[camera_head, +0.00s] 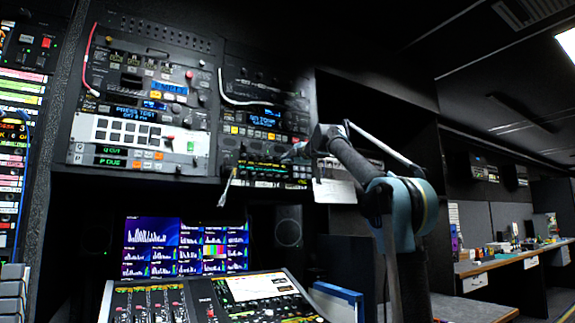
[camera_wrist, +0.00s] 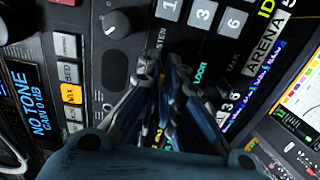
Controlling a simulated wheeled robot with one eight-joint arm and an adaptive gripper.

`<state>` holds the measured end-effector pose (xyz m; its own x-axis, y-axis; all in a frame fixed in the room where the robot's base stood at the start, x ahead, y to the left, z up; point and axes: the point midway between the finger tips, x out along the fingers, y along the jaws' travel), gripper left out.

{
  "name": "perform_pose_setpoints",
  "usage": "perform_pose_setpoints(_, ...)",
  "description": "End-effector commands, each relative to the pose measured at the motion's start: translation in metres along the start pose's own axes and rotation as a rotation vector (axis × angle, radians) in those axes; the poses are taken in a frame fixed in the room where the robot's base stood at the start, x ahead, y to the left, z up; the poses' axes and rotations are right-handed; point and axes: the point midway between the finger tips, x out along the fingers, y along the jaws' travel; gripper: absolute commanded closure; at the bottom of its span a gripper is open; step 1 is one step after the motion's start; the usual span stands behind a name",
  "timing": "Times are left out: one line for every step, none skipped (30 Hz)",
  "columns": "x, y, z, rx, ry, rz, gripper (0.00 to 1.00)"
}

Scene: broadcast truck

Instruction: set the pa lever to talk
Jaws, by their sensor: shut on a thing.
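My gripper (camera_wrist: 165,72) is shut at the panel in the wrist camera view, its dark fingers close together. The PA lever is mostly hidden between and behind the fingertips, so its exact position cannot be told. A partly covered label ending in "STEN" is printed above and left of the fingertips, and a label that seems to read "TALK" is to their right. In the head view my gripper (camera_head: 298,150) reaches the lower part of the right-hand rack panel (camera_head: 262,148), and the lever cannot be made out there.
A black knob (camera_wrist: 116,24) and a column of buttons (camera_wrist: 70,95), one lit orange, are left of my fingers. Number keys (camera_wrist: 202,12) are above. A mixing console (camera_head: 215,300) and monitors (camera_head: 185,247) are below the rack. A white paper (camera_head: 335,191) hangs close to my arm.

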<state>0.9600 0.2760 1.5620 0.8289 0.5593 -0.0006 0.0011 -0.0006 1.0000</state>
Motion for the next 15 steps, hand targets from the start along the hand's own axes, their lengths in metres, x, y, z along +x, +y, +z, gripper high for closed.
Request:
perform_pose_setpoints(0.0,-0.0006,-0.0002,0.0,0.001,0.002,1.0)
perform_pose_setpoints(0.0,-0.0008,-0.0002,0.001,0.001,0.005,1.0)
perform_pose_setpoints(0.0002,-0.0012,-0.0004,0.0,0.002,0.01,1.0)
perform_pose_setpoints(0.0004,-0.0015,-0.0005,0.001,0.003,0.016,1.0)
perform_pose_setpoints(0.0006,-0.0019,-0.0007,0.001,0.003,0.021,1.0)
perform_pose_setpoints(0.0006,-0.0022,-0.0008,0.001,0.004,0.031,1.0)
perform_pose_setpoints(0.0007,-0.0025,-0.001,0.001,0.005,0.039,1.0)
perform_pose_setpoints(0.0008,-0.003,-0.001,0.001,0.005,0.046,1.0)
perform_pose_setpoints(0.0009,-0.0036,-0.0011,0.001,0.005,0.057,1.0)
perform_pose_setpoints(0.0008,-0.0039,-0.0012,0.001,0.005,0.064,1.0)
perform_pose_setpoints(0.0007,-0.0042,-0.0012,0.001,0.005,0.072,1.0)
perform_pose_setpoints(0.0007,-0.0047,-0.0012,0.001,0.005,0.083,1.0)
perform_pose_setpoints(0.0008,-0.0052,-0.0012,0.001,0.005,0.091,1.0)
perform_pose_setpoints(0.0009,-0.0057,-0.0012,0.001,0.005,0.099,1.0)
perform_pose_setpoints(0.0009,-0.006,-0.0013,0.001,0.006,0.11,1.0)
